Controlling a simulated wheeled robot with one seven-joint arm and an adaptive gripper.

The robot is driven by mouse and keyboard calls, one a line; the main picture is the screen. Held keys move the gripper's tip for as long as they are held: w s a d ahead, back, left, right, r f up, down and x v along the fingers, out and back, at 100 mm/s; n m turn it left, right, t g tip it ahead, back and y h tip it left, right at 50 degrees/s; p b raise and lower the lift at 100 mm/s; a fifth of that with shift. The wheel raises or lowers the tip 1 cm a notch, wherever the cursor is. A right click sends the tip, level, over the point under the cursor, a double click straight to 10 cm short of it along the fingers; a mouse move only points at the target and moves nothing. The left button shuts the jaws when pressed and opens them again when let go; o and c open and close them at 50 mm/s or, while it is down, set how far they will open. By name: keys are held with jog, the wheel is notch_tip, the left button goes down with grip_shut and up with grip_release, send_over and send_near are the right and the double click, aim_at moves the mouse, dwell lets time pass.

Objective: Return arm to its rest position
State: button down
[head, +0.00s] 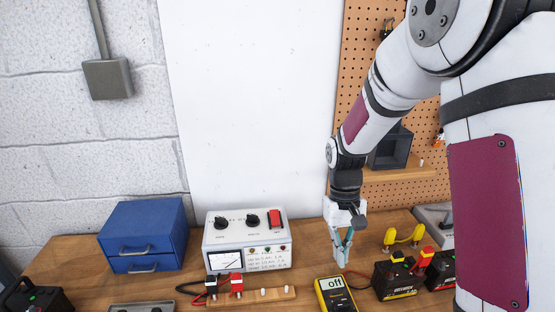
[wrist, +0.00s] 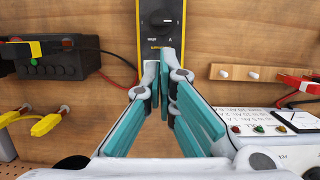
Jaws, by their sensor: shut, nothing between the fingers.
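My arm (head: 362,118) reaches down from the upper right in the head view. My gripper (head: 342,258) points downward above the workbench, between the test box and the black batteries. In the wrist view my gripper (wrist: 167,58) has its teal-padded fingers meeting at the tips, with nothing held. The fingertips appear in front of the lower end of the yellow multimeter (wrist: 161,25). In the head view the multimeter (head: 335,295) lies nearer the front edge, its display reading "off".
The white test box (head: 247,262) stands left of my gripper, with a blue drawer unit (head: 142,222) further left. A wooden peg rail (head: 262,296) holds plugs. Black batteries (head: 396,285) and yellow clips (head: 403,236) are at right. A pegboard shelf (head: 398,174) is behind.

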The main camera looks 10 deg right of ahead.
jog(key=s+a+r+t, duration=0.1)
jog(key=s+r+t, duration=0.4)
jog(key=r, duration=0.9)
jog(key=s+r+t, duration=0.1)
jog(key=s+r, duration=0.3)
jog(key=s, duration=0.2)
jog(key=s+a+r+t, duration=0.1)
jog(key=s+r+t, duration=0.1)
jog(key=s+r, duration=0.2)
jog(key=s, duration=0.2)
jog(key=shift+s, duration=0.35)
jog(key=shift+r, duration=0.1)
